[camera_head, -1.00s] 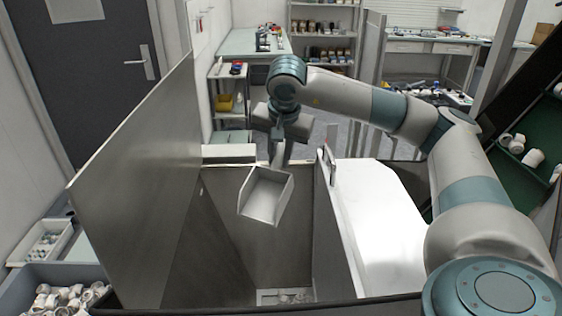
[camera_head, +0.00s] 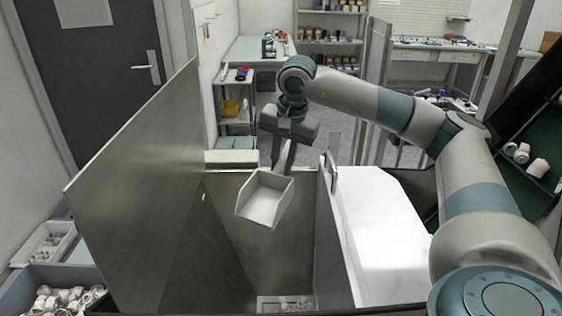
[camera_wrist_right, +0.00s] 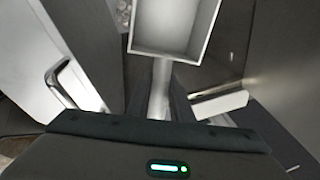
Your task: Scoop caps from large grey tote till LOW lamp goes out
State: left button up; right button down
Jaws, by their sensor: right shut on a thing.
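My right gripper (camera_head: 282,160) is shut on the handle of a pale grey scoop (camera_head: 264,200); the wrist view also shows the gripper (camera_wrist_right: 162,100) and the scoop (camera_wrist_right: 172,28). The scoop hangs tilted over the opening of a deep, grey-walled hopper (camera_head: 215,235). I see no caps in the scoop. A grey tote (camera_head: 18,288) with white caps (camera_head: 68,298) shows in the lower left corner, cut off by the picture edge. I cannot make out a LOW lamp. My left gripper is out of view.
A tall metal panel (camera_head: 135,170) stands between tote and hopper. A white sloping surface (camera_head: 385,225) lies right of the hopper. Small pale pieces (camera_head: 287,302) show low in it. A smaller tray (camera_head: 45,245) stands behind the tote. Green shelving (camera_head: 530,185) is at right.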

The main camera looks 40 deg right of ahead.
jog(key=shift+w+d+f+g+y, duration=0.2)
jog(key=shift+d+f+y, duration=0.15)
jog(key=shift+y, duration=0.25)
jog(key=shift+w+d+f+g+y, duration=0.1)
jog(key=shift+d+f+g+y, duration=0.15)
jog(key=shift+f+y, duration=0.25)
jog(key=shift+r, duration=0.1)
dwell(0.5)
jog(key=shift+s, duration=0.1)
jog(key=shift+s+d+r, duration=0.1)
